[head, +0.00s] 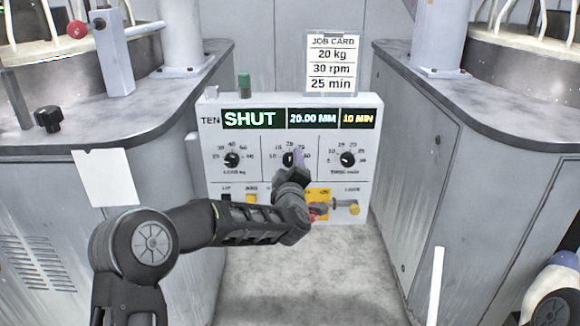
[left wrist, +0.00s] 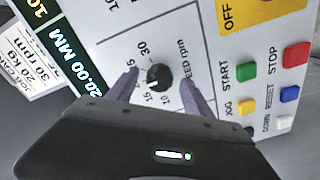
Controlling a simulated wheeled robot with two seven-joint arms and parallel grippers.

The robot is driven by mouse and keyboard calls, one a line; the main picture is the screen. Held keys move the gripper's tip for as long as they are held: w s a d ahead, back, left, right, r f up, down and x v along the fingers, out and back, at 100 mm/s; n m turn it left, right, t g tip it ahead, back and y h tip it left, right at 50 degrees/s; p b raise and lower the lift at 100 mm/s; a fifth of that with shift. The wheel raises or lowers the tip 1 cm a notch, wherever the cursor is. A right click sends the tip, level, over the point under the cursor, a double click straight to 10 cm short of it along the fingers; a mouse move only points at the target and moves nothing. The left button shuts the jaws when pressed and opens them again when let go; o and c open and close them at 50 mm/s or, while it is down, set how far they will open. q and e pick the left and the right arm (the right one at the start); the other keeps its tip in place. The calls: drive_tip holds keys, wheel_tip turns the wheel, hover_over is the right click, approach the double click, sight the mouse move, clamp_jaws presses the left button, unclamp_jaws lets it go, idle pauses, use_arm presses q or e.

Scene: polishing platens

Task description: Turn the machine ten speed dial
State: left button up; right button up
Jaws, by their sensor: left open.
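The machine ten panel (head: 214,188) faces me, with three black dials in a row. The speed dial (head: 288,159) is the middle one, partly hidden by my left gripper (head: 298,158). In the left wrist view the speed dial (left wrist: 158,77) is a small black knob by the "SPEED rpm" label. There my left gripper (left wrist: 160,75) is open, with one purple-grey finger on each side of the dial. I see gaps between fingers and knob; depth to the panel is hard to judge. The setting cannot be read surely. My right gripper is not in view.
The display (head: 254,118) reads SHUT, 20.00 MM, 10 MIN. A job card (head: 333,62) above says 20 kg, 30 rpm, 25 min. Load (head: 232,160) and timer (head: 347,159) dials flank the speed dial. A valve with a yellow knob (head: 354,209) juts out lower right. Grey cabinets stand both sides.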

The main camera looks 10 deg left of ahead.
use_arm(q)
drive_tip(key=shift+w, duration=0.1)
drive_tip(key=shift+c, duration=0.5)
clamp_jaws()
